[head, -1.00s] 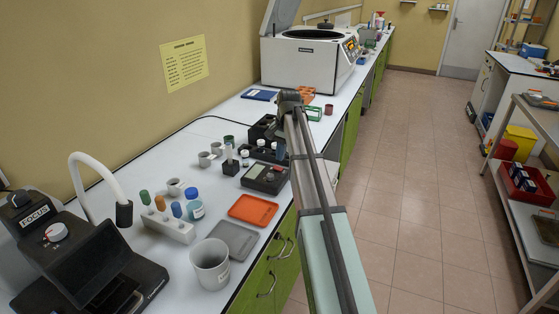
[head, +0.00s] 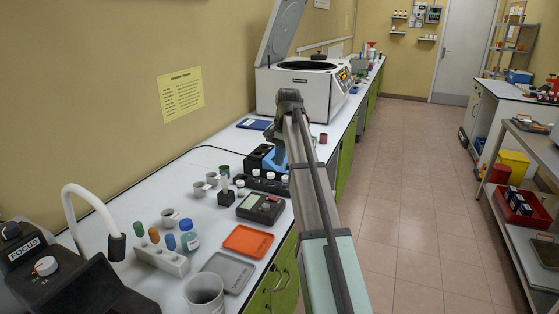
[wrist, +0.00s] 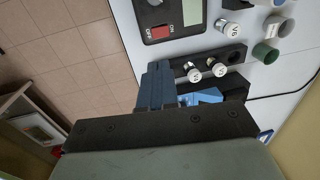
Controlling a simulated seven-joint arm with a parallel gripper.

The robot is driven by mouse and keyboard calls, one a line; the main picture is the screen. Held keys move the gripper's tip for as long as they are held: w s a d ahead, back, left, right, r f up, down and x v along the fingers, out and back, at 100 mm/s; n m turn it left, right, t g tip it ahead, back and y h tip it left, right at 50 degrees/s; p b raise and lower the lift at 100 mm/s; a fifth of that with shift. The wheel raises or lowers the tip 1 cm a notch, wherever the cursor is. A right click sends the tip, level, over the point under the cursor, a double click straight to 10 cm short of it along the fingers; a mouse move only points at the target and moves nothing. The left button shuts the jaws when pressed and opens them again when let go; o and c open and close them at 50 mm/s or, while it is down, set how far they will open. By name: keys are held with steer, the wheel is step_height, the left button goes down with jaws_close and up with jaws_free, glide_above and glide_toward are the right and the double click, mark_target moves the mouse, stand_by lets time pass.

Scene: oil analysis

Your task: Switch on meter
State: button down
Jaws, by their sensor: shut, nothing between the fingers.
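The meter is a dark flat box (head: 261,207) on the bench, left of my arm in the head view. In the wrist view the meter (wrist: 190,29) is at the top, with a grey display and a red switch (wrist: 163,33) marked ON and OFF. The switch's position is too small to tell. My gripper (wrist: 157,68) has blue fingers, which are shut and empty. They are below the switch in the wrist view and apart from it. In the head view my gripper (head: 277,157) is behind the meter, partly hidden by my arm.
A black rack (wrist: 222,62) with white-capped vials lies beside my fingers. An orange tray (head: 248,241) and a grey tray (head: 228,271) lie in front of the meter. Small cups and a tube rack (head: 160,258) stand to the left. A centrifuge (head: 300,91) stands farther back.

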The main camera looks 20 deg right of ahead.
steer(key=shift+w+a, duration=0.5)
steer(key=shift+f, duration=0.1)
glide_toward(270, 197)
steer(key=f, duration=0.5)
steer(key=shift+w+a+f, duration=0.1)
steer(key=shift+w+a, duration=0.1)
steer(key=shift+w, duration=0.1)
steer(key=shift+w+a+f, duration=0.1)
steer(key=shift+f, duration=0.7)
